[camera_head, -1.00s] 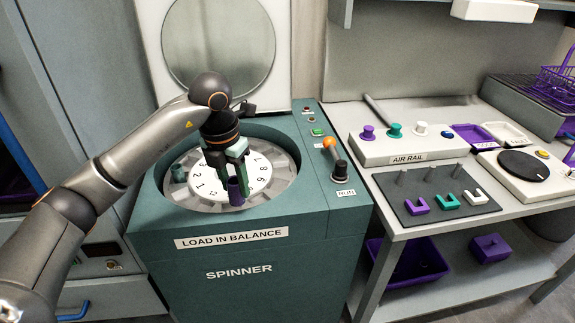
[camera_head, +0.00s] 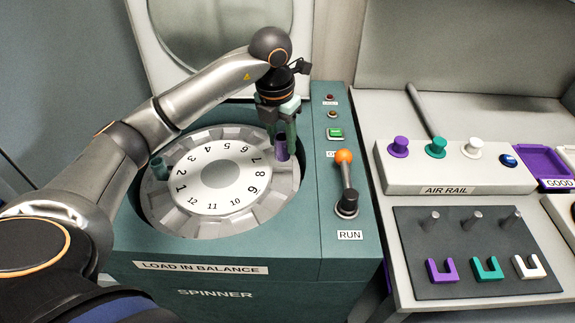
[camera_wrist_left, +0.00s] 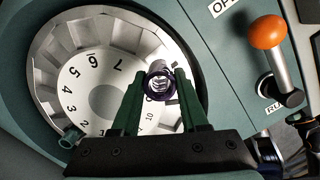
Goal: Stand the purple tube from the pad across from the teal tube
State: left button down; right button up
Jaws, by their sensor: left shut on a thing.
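The purple tube (camera_head: 282,151) is upright at the right side of the rotor, outside the numbers 7 and 8. My left gripper (camera_head: 281,137) is shut on it from above. In the left wrist view the purple tube (camera_wrist_left: 158,84) shows its open round mouth between the two green fingers. I cannot tell whether its lower end is inside a rotor slot. The teal tube (camera_head: 158,169) stands at the rotor's left side, by the number 2, roughly opposite; it also shows in the left wrist view (camera_wrist_left: 70,138). My right gripper is not in view.
The spinner (camera_head: 300,240) has its lid raised behind the rotor. An orange-knobbed lever (camera_head: 344,158) stands to the right, near the gripper. Further right are the air rail (camera_head: 450,178) with coloured knobs and a dark pad (camera_head: 415,240) with pegs and coloured U-shaped pieces.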

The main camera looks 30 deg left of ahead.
pick_arm(q)
jog(key=f, duration=0.3)
jog(key=shift+s+f, duration=0.1)
jog(key=shift+s, duration=0.1)
jog(key=shift+w+f, duration=0.1)
jog(key=shift+f, duration=2.15)
jog(key=shift+f, duration=0.15)
jog(key=shift+c, duration=2.1)
grip_release()
jog(key=r, duration=0.4)
jog(key=s+r, duration=0.1)
jog(key=r, duration=0.7)
jog(key=shift+s+r, duration=0.15)
jog(key=shift+s, duration=0.05)
jog(key=shift+r, duration=0.1)
